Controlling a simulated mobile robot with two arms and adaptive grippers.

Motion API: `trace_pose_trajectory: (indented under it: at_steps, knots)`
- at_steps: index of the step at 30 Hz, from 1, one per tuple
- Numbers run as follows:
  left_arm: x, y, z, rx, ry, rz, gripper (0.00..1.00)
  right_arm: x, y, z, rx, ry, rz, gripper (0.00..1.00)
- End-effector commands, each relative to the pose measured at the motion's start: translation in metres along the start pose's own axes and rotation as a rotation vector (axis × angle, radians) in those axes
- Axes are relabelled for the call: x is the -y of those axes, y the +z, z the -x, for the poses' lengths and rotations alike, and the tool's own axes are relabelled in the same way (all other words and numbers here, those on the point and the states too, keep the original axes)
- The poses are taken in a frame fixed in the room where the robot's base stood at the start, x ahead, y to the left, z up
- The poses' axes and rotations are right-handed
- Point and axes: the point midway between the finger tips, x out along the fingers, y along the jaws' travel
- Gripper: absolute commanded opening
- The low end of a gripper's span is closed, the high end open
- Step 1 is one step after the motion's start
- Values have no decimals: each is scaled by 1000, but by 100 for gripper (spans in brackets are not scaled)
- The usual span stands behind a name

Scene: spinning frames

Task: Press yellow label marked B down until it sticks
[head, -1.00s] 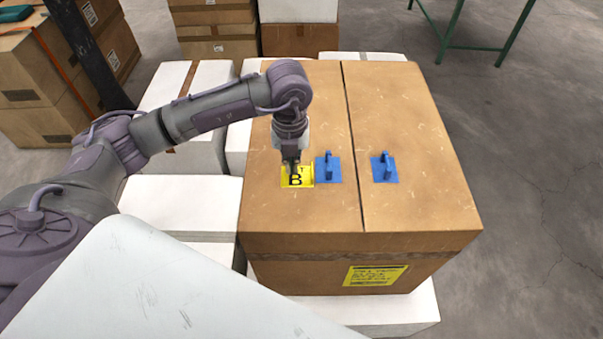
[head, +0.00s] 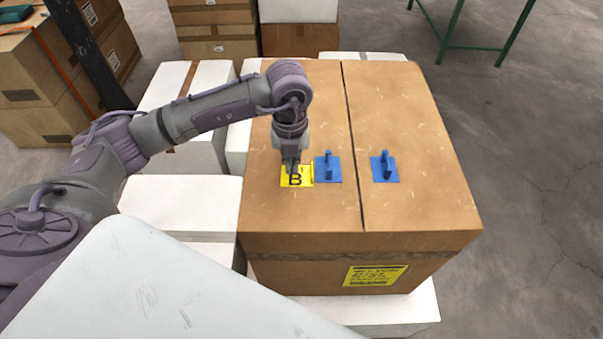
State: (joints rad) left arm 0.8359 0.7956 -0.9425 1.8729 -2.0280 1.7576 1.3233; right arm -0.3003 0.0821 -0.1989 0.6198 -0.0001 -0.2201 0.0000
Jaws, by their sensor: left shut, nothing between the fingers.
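The yellow label marked B (head: 301,180) lies on top of the large brown cardboard box (head: 410,140), left of the box's centre seam. My left gripper (head: 291,172) is shut and points down over the label's upper left part. Its fingertips overlap the label in the picture and hide part of it. I cannot tell whether they touch it. My right gripper is not in view.
Two blue pieces with upright tabs, one (head: 329,170) close right of the label and another (head: 385,167) beyond the seam, sit on the box top. A yellow printed label (head: 375,276) is on the box front. White boxes (head: 185,203) stand left.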

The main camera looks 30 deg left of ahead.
Motion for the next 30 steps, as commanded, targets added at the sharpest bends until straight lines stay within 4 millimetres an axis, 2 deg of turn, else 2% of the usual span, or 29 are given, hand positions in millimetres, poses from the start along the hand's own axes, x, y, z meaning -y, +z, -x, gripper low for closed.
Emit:
trace_pose_trajectory:
  at_steps: [20, 30]
  knots:
    - [0, 0, -22, 0, 1, 0, 0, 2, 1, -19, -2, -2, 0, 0]
    - [0, 0, -20, -1, 1, 0, 0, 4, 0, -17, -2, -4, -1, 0]
